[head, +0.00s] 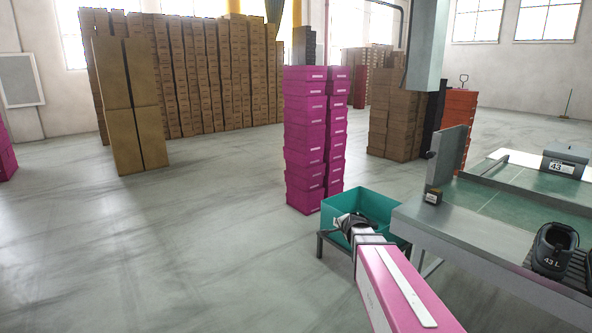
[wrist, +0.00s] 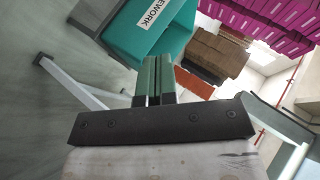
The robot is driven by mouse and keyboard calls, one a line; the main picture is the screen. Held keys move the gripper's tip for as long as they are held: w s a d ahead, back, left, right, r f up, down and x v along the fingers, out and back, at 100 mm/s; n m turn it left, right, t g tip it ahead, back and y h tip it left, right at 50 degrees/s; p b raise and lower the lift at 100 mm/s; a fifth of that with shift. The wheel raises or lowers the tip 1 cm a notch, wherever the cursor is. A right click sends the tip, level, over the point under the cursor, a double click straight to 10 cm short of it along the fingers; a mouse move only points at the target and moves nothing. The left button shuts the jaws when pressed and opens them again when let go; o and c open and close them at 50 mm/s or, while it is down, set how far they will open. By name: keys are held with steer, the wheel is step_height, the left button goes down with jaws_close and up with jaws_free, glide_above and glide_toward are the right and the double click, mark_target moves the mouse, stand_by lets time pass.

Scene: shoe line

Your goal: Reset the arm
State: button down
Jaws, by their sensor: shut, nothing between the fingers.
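My gripper (head: 347,221) is in front of the teal bin in the head view, small and dark at the end of my arm. In the wrist view its two fingers (wrist: 152,80) are together with nothing between them. The teal bin (head: 372,203) stands on a low dark stand just beyond the gripper. In the wrist view the bin (wrist: 165,42) shows a white label ending in "EWORK", past the fingertips. Whether the gripper is over the bin's rim or in front of it, I cannot tell.
A workbench (head: 455,222) is at the right, with a black shoe (head: 553,250) marked "43 L" and a "43" sign (head: 563,168). Magenta boxes (head: 305,140) are stacked behind the bin. Brown box stacks (head: 200,75) line the back.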

steer(key=s+f+n+g, duration=0.3)
steer(key=s+n, duration=0.1)
steer(key=s, duration=0.5)
steer(key=s+f+n+g, duration=0.3)
steer(key=s+n+g, duration=0.1)
steer(key=s, duration=0.4)
steer(key=s+a+f+n+g+h, duration=0.1)
steer(key=s+n+g, duration=0.3)
steer(key=s, duration=0.5)
steer(key=shift+s+f+n, duration=0.3)
steer(key=shift+f+n, duration=0.1)
steer(key=shift+f, duration=0.5)
